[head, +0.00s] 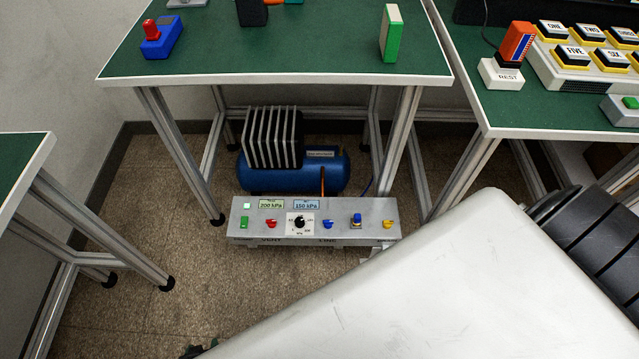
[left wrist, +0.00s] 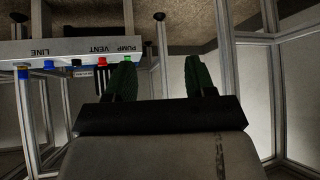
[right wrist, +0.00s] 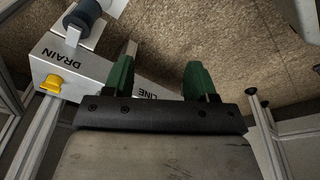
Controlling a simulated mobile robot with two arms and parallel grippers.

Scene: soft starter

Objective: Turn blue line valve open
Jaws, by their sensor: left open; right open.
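The grey control panel (head: 285,236) stands on the floor below the green-topped table. The blue line valve (head: 327,224) is a small knob on it, right of the black dial. It also shows in the left wrist view (left wrist: 48,65), beside the LINE label. My left gripper (left wrist: 160,72) is open and empty, apart from the panel; only a bit of it shows at the bottom of the head view. My right gripper (right wrist: 161,65) is open and empty near the panel's DRAIN end. The line valve does not show clearly in the right wrist view. The knob's turn position is too small to tell.
Displays read 200 kPa and 150 kPa. A blue compressor tank (head: 265,177) sits behind. Table legs stand around; floor at left is clear.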

